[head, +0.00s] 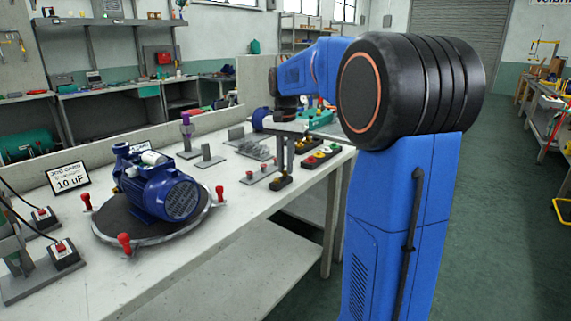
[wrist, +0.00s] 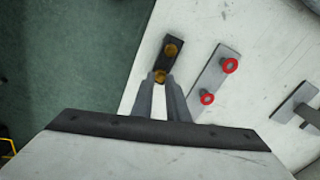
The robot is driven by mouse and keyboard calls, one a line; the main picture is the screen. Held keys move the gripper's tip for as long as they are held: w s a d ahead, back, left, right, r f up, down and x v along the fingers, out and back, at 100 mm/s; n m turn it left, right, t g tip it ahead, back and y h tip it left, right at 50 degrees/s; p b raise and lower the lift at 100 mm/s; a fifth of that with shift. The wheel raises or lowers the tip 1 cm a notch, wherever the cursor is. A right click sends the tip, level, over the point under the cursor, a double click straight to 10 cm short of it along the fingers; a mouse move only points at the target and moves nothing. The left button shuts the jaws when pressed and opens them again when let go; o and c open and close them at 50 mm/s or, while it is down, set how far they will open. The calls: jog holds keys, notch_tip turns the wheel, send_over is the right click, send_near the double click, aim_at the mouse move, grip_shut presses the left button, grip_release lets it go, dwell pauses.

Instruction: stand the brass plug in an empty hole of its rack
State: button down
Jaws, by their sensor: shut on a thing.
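My gripper (wrist: 160,84) is shut on a brass plug (wrist: 160,77), whose top shows between the fingertips in the wrist view. The plug is over the near end of a small dark rack (wrist: 166,64). A second brass piece (wrist: 171,50) stands at the rack's far end. In the head view my gripper (head: 285,171) points down at the dark rack (head: 283,183), near the bench's front edge. The fingers hide the hole under the held plug, so I cannot tell whether the plug is in it or just above.
A grey plate with two red rings (wrist: 218,78) lies right of the rack in the wrist view. Another dark rack with coloured pieces (head: 320,157) lies beyond. A blue pump (head: 165,190) sits on a round turntable to the left. The bench edge is close.

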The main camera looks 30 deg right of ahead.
jog(key=shift+f, duration=0.5)
dwell(0.8)
jog(key=c, duration=1.6)
grip_release()
jog(key=shift+c, duration=0.2)
jog(key=shift+r, duration=3.05)
notch_tip(320, 180, up, 17)
jog(key=shift+r, duration=0.2)
